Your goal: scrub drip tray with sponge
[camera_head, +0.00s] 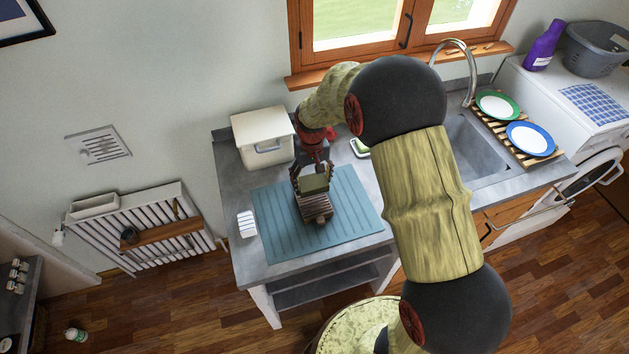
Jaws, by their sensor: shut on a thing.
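A flat teal ribbed tray (350,208), which looks like the drip tray, lies on the grey counter left of the sink. My gripper (313,186) points down over its middle. The gripper is shut on a small olive block (314,184), which looks like the sponge; the fingers hide part of it. A brown, slatted-looking shape shows just below the block, and I cannot tell whether it is part of my gripper. Whether the block touches the tray is not clear from this angle.
A cream bin (262,138) stands behind the tray by the wall. A small white ridged block (247,223) lies at its left edge. A small green-and-white item (360,147) is behind my arm. The sink (470,148) and plate rack (512,135) are right.

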